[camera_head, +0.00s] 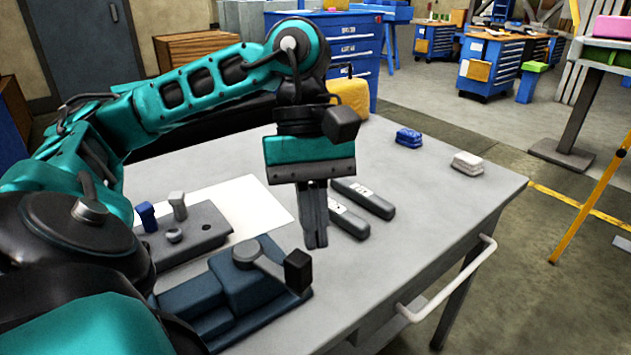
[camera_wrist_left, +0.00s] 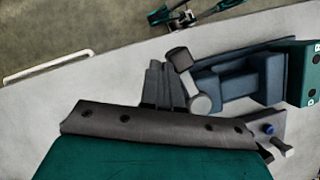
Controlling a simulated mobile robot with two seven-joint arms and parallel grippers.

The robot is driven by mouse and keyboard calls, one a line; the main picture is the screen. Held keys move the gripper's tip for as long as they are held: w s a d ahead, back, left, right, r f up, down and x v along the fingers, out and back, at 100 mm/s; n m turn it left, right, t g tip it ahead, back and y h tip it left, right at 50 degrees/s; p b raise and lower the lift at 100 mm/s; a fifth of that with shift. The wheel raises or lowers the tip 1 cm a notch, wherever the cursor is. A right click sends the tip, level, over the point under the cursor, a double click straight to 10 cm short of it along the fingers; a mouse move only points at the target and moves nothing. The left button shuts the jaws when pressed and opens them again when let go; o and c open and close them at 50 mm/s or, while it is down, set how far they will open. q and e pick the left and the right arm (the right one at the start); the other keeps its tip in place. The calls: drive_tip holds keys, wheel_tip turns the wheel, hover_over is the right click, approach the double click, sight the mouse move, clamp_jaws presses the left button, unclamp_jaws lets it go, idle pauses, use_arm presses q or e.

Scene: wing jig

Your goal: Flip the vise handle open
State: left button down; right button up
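The blue vise (camera_head: 240,290) sits on the grey table at the front, left of its middle. Its handle is a grey lever (camera_head: 262,262) with a black knob (camera_head: 298,270) at the right end. In the left wrist view the vise (camera_wrist_left: 235,82) lies right of the fingers, with the knob (camera_wrist_left: 179,60) close beside them. My left gripper (camera_head: 316,240) points down behind and slightly right of the knob. Its fingers look close together, with nothing seen between them; the wrist view (camera_wrist_left: 158,85) also shows them together. Contact with the knob cannot be told.
A grey fixture plate (camera_head: 190,240) with pegs stands behind the vise beside a white sheet (camera_head: 245,205). Two dark grey bars (camera_head: 362,198) lie right of the gripper. Blue (camera_head: 408,137) and white (camera_head: 467,162) blocks sit farther back.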

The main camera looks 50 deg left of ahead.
use_arm(q)
drive_tip(key=shift+s+d+b, duration=0.3)
drive_tip(key=shift+s+b, duration=0.1)
drive_tip(key=shift+s, duration=0.2)
drive_tip(key=shift+s+d+b, duration=0.25)
drive_tip(key=shift+s+b, duration=0.15)
drive_tip(key=shift+s, duration=0.15)
use_arm(e)
drive_tip(key=shift+s+d+f, duration=0.1)
drive_tip(key=shift+s+f, duration=0.15)
drive_tip(key=shift+f, duration=0.3)
drive_tip(key=shift+s+d+f, duration=0.1)
drive_tip(key=shift+s+f, duration=0.1)
drive_tip(key=shift+f, duration=0.35)
drive_tip(key=shift+w, duration=0.1)
